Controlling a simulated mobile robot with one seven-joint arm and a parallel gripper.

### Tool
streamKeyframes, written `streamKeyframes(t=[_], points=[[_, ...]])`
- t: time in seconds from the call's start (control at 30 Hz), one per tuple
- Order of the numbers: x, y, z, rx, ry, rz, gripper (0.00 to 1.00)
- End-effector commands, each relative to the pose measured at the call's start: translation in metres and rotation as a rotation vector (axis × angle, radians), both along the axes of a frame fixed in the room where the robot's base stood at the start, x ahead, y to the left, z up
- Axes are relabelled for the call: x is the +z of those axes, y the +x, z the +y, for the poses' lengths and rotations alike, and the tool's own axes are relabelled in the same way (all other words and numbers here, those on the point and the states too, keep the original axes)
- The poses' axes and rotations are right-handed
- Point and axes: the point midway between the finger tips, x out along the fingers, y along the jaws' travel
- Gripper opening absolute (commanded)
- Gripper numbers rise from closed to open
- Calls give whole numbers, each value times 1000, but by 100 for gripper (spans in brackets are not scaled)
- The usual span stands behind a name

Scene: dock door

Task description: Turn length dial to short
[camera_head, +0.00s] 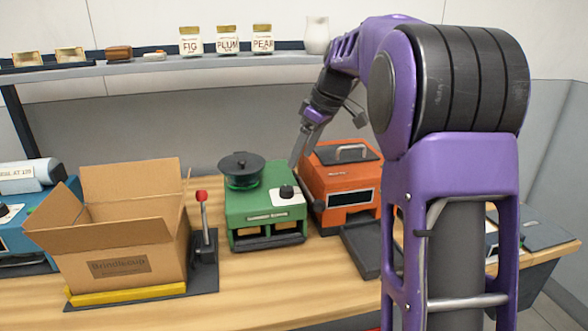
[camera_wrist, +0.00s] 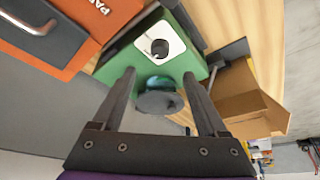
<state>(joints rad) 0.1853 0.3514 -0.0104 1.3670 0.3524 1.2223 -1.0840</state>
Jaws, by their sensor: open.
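A green machine (camera_head: 245,205) stands mid-bench with a black dial (camera_head: 287,192) on a white plate at its front right. In the wrist view the dial (camera_wrist: 160,47) lies ahead, between and beyond my fingertips. A blue machine (camera_head: 42,222) at the far left also has a dark dial (camera_head: 5,210) on a white plate, partly cut off. I cannot read which is the length dial. My gripper (camera_head: 298,155) is open and empty, behind and above the green machine, beside the orange machine. In the wrist view my gripper (camera_wrist: 159,77) straddles the view of the black round top (camera_wrist: 160,102).
An orange machine (camera_head: 345,180) stands close right of the green one. A red-knobbed lever (camera_head: 203,210) and an open cardboard box (camera_head: 125,250) stand to its left. A shelf (camera_head: 200,65) with jars runs behind. Bare bench (camera_head: 260,285) lies in front.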

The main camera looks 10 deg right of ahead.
Motion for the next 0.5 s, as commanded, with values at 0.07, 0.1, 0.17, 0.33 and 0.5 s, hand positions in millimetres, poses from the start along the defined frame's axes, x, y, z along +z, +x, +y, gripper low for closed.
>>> streamKeyframes(t=[0.07, 0.1, 0.17, 0.33, 0.5], points=[[20, -5, -6, -2, -2, -3, 76], [28, -7, -8, -2, -1, -2, 76], [38, -10, -11, -1, -1, -3, 76], [57, -16, -17, -1, 0, 0, 76], [63, -18, -19, -1, 0, 2, 76]])
